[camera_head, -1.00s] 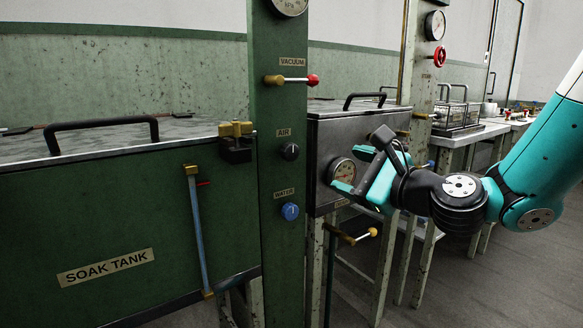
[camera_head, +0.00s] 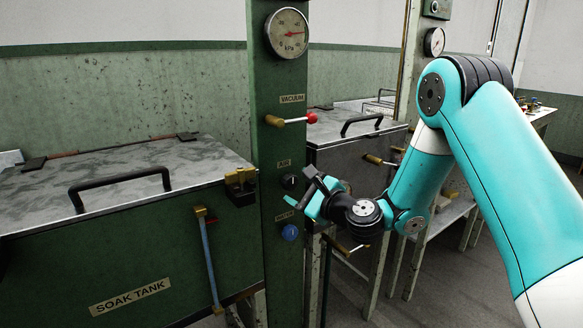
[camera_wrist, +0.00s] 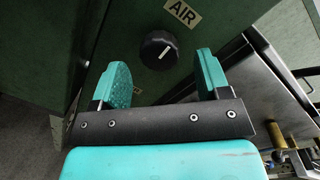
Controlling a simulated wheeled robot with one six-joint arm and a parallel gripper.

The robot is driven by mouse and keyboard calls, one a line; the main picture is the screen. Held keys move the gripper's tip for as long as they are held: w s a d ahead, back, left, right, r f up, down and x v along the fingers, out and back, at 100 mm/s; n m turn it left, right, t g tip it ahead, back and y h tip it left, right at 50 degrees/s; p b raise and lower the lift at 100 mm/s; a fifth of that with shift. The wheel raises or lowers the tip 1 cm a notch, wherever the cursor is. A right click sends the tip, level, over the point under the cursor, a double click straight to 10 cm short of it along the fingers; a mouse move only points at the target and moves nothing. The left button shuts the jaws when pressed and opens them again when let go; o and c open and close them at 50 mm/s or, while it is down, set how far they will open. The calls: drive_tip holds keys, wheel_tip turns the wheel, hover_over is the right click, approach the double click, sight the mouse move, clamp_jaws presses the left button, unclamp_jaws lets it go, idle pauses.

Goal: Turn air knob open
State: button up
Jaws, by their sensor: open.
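The air knob (camera_head: 290,181) is a black round knob under the AIR label (camera_head: 284,163) on the green post (camera_head: 279,90). In the wrist view the black knob (camera_wrist: 159,51) has a white pointer line, close to upright in the picture and leaning slightly right. My gripper (camera_head: 300,199) is just in front of the post, near the knob's lower right in the head view. Its teal fingers (camera_wrist: 160,80) are apart with nothing between them. The knob lies ahead of the gap, between the fingertips in the picture, and does not appear touched.
Above the knob are the vacuum valve handle (camera_head: 291,120) with a red end and a gauge (camera_head: 288,33). The blue water knob (camera_head: 290,232) is below. The soak tank (camera_head: 130,270) stands left with a brass latch (camera_head: 240,177). A metal tank (camera_head: 345,160) stands right.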

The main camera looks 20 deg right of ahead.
sight(293, 183)
drive_tip(key=shift+p+x, duration=0.55)
drive_tip(key=shift+x, duration=1.35)
drive_tip(key=c, duration=0.9)
drive_tip(key=shift+c, duration=0.2)
